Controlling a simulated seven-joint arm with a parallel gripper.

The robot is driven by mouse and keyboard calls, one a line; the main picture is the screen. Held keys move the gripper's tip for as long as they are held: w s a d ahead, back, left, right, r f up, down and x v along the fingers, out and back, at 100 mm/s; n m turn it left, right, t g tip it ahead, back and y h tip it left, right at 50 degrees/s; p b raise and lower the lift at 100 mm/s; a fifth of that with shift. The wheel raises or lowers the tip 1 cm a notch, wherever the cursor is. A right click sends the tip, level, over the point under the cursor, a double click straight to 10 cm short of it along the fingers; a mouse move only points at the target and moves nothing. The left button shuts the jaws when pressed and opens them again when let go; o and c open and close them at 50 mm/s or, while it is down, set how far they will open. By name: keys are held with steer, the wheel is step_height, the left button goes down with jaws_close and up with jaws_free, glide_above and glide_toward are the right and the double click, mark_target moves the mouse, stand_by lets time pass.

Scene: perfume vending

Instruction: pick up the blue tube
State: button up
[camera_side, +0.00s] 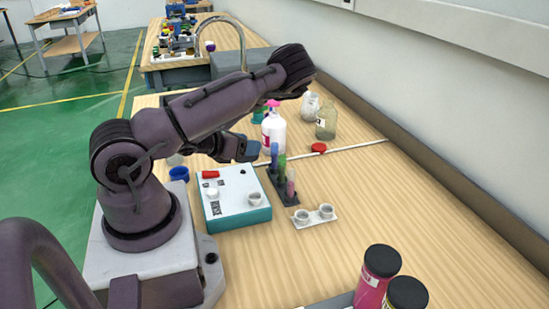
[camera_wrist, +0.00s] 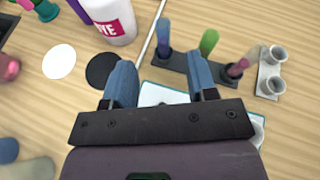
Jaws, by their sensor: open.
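The blue tube (camera_side: 274,153) stands upright in a dark rack (camera_side: 287,197), beside a green tube (camera_side: 282,165) and a pink tube (camera_side: 290,182). In the wrist view, the blue tube (camera_wrist: 163,36) is at the left end of the rack, beyond my fingertips. The green tube (camera_wrist: 208,42) is in the middle and the pink tube (camera_wrist: 237,67) at the right end. My gripper (camera_wrist: 161,80) is open and empty, its two blue-grey fingers apart. It is short of the rack and not touching any tube. In the side view, my gripper (camera_side: 248,150) is left of the blue tube.
A white-topped teal box (camera_side: 232,203) is below my gripper. A white holder with two cups (camera_side: 314,216) is right of the rack. A white bottle with a pink top (camera_side: 273,133) stands behind, with a red cap (camera_side: 319,147) near a thin white rod. The right of the table is mostly clear.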

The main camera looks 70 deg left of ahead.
mark_target(273, 149)
steer(key=shift+s+d+f+m+h, duration=0.15)
steer(key=shift+s+m+h, duration=0.15)
steer(key=shift+m, duration=0.25)
steer(key=shift+s+d+f+m+h, duration=0.1)
steer(key=shift+s+m+h, duration=0.15)
steer(key=shift+m, duration=0.3)
steer(key=shift+t, duration=0.3)
steer(key=x, duration=1.2)
steer(key=shift+w+a+f, duration=0.15)
steer(key=shift+w+a, duration=0.1)
steer(key=shift+a, duration=0.15)
jaws_close()
